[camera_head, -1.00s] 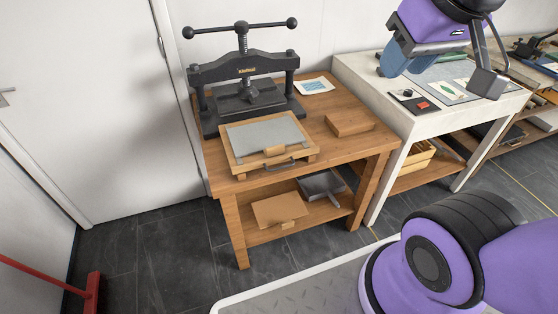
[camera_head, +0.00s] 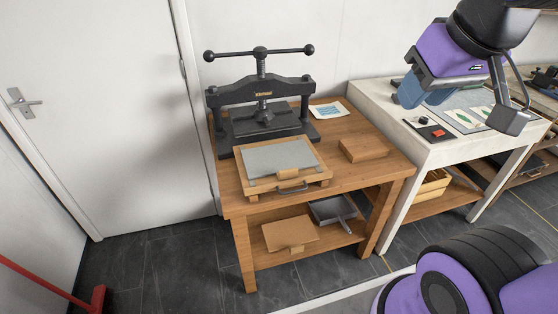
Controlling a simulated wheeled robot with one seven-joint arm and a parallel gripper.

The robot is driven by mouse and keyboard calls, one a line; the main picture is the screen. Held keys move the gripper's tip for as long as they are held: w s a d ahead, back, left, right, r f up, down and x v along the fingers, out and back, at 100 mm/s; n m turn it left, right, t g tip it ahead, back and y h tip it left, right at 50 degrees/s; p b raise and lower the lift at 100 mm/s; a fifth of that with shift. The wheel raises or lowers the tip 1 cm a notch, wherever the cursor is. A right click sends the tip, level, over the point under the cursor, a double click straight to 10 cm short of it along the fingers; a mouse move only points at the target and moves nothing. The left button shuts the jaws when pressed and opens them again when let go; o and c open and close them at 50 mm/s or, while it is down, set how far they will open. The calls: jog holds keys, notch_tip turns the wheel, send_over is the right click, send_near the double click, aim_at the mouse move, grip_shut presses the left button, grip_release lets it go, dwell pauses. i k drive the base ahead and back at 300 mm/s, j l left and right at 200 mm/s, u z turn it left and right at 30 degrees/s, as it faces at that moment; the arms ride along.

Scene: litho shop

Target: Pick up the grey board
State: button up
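The grey board (camera_head: 280,158) lies flat in a wooden tray-like frame (camera_head: 318,178) at the front of the wooden table. A small wooden block (camera_head: 288,174) sits at its front edge, and a dark handle (camera_head: 293,190) is on the front of the frame. My gripper (camera_head: 458,105) is at the upper right, above the white table and well to the right of the board. Its fingers are spread apart, with nothing seen held between them.
A black screw press (camera_head: 262,95) stands behind the board. A wooden block (camera_head: 363,149) and a blue print (camera_head: 329,110) lie to the right. The lower shelf holds a brown board (camera_head: 290,232) and a grey tray (camera_head: 333,210).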

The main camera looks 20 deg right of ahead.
aim_at(284, 159)
jog(key=i+l+u, duration=0.2)
jog(key=l, duration=0.2)
jog(key=l+u, duration=0.2)
jog(key=l, duration=0.2)
jog(key=l+u, duration=0.2)
jog(key=l, duration=0.2)
jog(key=i, duration=0.05)
